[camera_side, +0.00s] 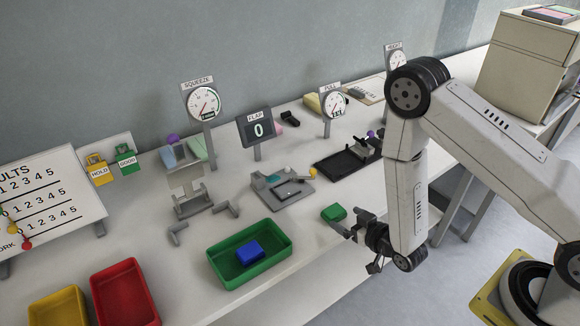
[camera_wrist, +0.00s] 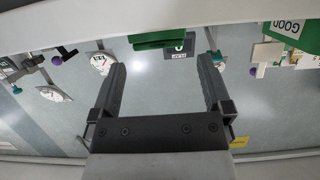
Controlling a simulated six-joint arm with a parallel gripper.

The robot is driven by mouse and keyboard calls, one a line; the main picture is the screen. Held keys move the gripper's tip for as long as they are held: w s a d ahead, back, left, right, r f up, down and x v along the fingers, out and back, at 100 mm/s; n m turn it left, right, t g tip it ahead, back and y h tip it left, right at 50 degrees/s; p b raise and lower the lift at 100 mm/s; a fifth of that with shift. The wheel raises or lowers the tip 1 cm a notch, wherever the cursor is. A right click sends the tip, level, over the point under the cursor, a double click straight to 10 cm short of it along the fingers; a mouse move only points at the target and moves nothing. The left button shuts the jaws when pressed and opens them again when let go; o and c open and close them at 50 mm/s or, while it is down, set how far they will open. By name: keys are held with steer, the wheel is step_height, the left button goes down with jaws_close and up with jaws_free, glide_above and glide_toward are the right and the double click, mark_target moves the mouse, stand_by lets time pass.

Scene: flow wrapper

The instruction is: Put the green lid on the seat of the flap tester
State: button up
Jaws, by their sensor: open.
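The green lid (camera_side: 333,213) lies on the white bench near its front edge. In the wrist view a green piece (camera_wrist: 158,41), which looks like the lid, sits just past and between the fingertips. My gripper (camera_side: 350,224) is open and empty, beside the lid on its right; its two fingers show apart in the wrist view (camera_wrist: 161,66). The flap tester (camera_side: 292,191) is a grey plate with teal and orange parts, left of and behind the lid. Its FLAP display (camera_side: 257,130) reads 0. I cannot make out the seat clearly.
A green tray (camera_side: 222,272) holding a blue block (camera_side: 250,252) stands left of the lid. A black fixture (camera_side: 338,165) stands behind it. The squeeze tester (camera_side: 187,180) and red (camera_side: 125,294) and yellow bins (camera_side: 58,309) are farther left. Bench between lid and flap tester looks clear.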

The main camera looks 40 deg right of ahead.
steer(key=shift+s, duration=0.2)
steer(key=shift+w+r, duration=0.1)
steer(key=shift+r, duration=0.05)
stand_by(0.4)
steer(key=shift+w+d+r+g, duration=0.1)
steer(key=shift+w+r+g, duration=0.55)
steer(key=shift+r+g, duration=0.15)
steer(key=shift+w+d+r+g, duration=0.15)
steer(key=shift+w+r+g, duration=0.05)
steer(key=shift+r+g, duration=0.8)
steer(key=s+d+r+g, duration=0.2)
steer(key=s+r+g, duration=0.6)
steer(key=s+r, duration=0.3)
steer(key=shift+s+d+r, duration=0.25)
steer(key=shift+s+d, duration=0.05)
steer(key=shift+s, duration=0.2)
steer(key=shift+w, duration=0.15)
